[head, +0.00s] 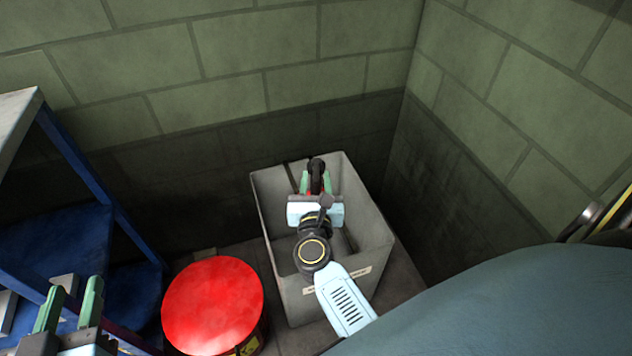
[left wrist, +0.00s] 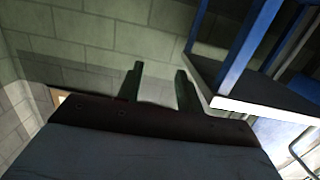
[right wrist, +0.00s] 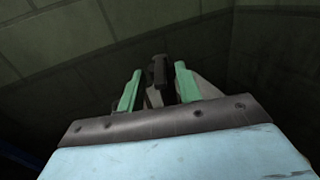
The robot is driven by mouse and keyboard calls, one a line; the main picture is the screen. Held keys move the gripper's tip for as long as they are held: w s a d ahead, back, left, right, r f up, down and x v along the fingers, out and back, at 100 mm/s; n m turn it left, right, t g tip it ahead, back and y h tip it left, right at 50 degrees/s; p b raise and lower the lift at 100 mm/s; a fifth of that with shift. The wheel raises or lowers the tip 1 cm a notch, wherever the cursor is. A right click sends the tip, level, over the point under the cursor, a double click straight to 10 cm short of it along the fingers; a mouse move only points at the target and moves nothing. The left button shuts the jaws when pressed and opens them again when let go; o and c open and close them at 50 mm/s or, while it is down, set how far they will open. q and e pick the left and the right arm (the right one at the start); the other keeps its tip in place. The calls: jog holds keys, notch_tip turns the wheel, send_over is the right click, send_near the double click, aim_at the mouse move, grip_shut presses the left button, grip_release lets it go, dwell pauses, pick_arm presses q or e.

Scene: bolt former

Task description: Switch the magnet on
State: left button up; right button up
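My right gripper (head: 311,183) is over the grey bin, fingers pointing to its far side. In the right wrist view its green fingers (right wrist: 158,86) are apart, with a dark upright part (right wrist: 158,72) between them and gaps visible on both sides. In the head view a black rounded part (head: 316,167) shows beside a green finger, with a bit of red below it. Whether this is the magnet or its switch, I cannot tell. My left gripper (head: 68,308) is at the lower left, open; it is empty in the left wrist view (left wrist: 158,75).
The grey bin (head: 370,240) stands near the wall corner with a label on its front. A red round-topped drum (head: 212,300) stands left of it. A blue shelf frame (head: 85,180) is at the left, close to my left gripper. Green block walls close off the back and right.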

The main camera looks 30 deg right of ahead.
jog(key=shift+c, duration=0.3)
grip_shut()
jog(key=shift+s+d+n+t+y, duration=0.15)
jog(key=shift+d+n+t+y, duration=0.2)
jog(key=shift+n+y, duration=0.2)
jog(key=shift+s+d+n+t+y, duration=0.1)
jog(key=shift+d+n+t+y, duration=0.25)
jog(key=shift+y, duration=0.3)
pick_arm(q)
jog(key=shift+s+a+f+g, duration=0.15)
jog(key=shift+f+g, duration=0.15)
jog(key=shift+f, duration=0.3)
pick_arm(e)
jog(key=shift+s+d+n+t+y, duration=0.1)
jog(key=shift+n+t+y, duration=0.4)
jog(key=shift+y, duration=0.4)
jog(key=shift+o, duration=0.3)
grip_release()
jog(key=shift+s, duration=0.1)
